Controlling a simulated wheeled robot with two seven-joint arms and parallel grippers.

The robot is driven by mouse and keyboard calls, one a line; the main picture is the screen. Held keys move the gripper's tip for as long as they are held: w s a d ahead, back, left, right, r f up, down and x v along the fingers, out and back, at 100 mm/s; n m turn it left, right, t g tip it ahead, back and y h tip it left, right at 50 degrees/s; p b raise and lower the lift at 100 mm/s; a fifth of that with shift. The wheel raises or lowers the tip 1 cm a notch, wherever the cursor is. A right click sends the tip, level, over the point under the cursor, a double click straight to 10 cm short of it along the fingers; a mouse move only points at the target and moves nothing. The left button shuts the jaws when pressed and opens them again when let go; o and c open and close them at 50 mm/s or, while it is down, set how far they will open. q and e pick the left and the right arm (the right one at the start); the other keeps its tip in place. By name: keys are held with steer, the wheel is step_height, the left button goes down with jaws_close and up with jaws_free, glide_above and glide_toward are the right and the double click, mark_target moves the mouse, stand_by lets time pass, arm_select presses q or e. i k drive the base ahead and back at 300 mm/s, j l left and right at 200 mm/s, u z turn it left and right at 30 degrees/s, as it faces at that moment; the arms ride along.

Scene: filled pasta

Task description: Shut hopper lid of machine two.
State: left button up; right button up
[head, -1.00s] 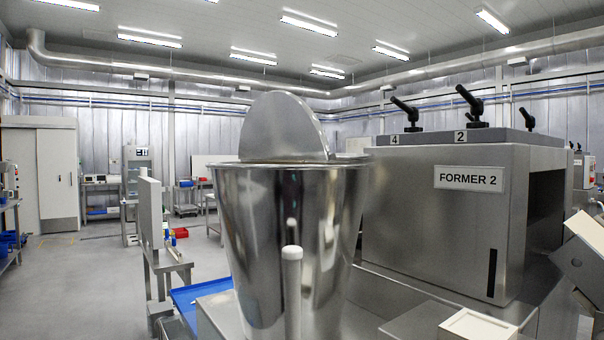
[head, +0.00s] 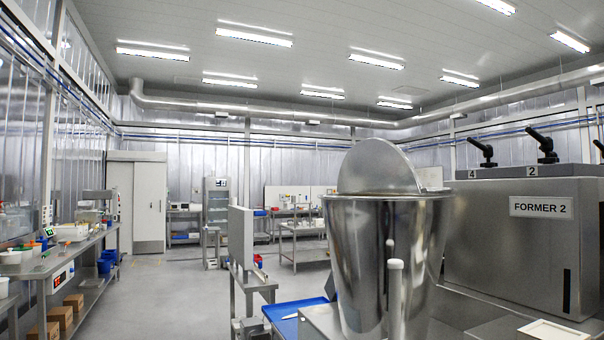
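The machine labelled FORMER 2 (head: 510,240) stands at the right in the head view. Its steel hopper (head: 375,260) is a tapered bucket shape on the machine's left side. The hopper lid (head: 377,168) is a round metal disc standing up, tilted above the rim, so the hopper is open. A pale rounded post (head: 395,290) stands in front of the hopper. Neither of my grippers shows in the head view.
A blue tray (head: 292,308) lies left of the hopper, beside a grey upright panel (head: 241,237). A long bench (head: 75,262) with tubs runs along the left. Open floor (head: 170,300) lies between bench and machine. Black handles (head: 541,143) stick up from the machine top.

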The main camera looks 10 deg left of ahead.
mark_target(372, 164)
steer(key=i+l+u, duration=0.1)
steer(key=l+u, duration=0.15)
steer(key=u, duration=0.15)
steer(key=l+u, duration=0.35)
steer(key=i+l+u, duration=0.1)
steer(key=u, duration=0.3)
steer(key=l+u, duration=0.35)
